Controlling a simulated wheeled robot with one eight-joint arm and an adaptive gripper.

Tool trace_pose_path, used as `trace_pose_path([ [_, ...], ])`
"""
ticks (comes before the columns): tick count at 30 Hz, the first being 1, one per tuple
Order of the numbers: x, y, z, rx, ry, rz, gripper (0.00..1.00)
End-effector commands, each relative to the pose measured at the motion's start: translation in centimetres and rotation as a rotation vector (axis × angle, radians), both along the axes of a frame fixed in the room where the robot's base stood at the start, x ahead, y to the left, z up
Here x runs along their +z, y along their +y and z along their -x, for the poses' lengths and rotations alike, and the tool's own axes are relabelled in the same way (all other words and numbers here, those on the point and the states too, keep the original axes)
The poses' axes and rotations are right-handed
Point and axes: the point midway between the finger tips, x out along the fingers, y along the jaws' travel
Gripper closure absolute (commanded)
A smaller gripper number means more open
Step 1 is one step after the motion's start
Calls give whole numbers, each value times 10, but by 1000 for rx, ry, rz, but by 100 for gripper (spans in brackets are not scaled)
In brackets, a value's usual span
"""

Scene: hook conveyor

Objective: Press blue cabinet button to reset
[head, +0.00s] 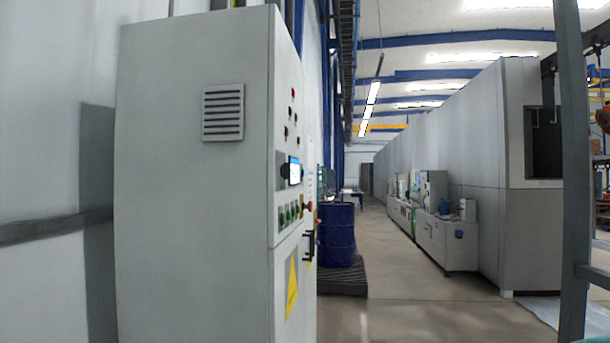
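A tall light grey control cabinet (195,200) stands at the left, seen mostly from its vented side. Its front panel (290,130) faces right and shows at a steep angle. The panel carries a small lit screen (294,170), a row of small green buttons (289,213), a few red and dark controls above, and a red knob (309,206). I cannot make out a blue button at this angle. A yellow warning triangle (291,288) is on the lower door. My gripper is not in view.
A blue drum (337,232) stands on a dark pallet (343,280) just beyond the cabinet. A grey post (574,180) rises at the right. Low grey machine units (447,240) line a long grey enclosure (480,140). The floor (420,318) between is clear.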

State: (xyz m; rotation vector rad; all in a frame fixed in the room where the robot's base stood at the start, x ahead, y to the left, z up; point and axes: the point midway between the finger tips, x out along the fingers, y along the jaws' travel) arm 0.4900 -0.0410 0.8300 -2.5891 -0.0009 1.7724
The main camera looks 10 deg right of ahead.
Motion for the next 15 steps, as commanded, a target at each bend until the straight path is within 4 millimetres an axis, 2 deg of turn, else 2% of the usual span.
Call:
trace_pose_path([
  [2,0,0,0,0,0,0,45],
  [15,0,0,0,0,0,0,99],
])
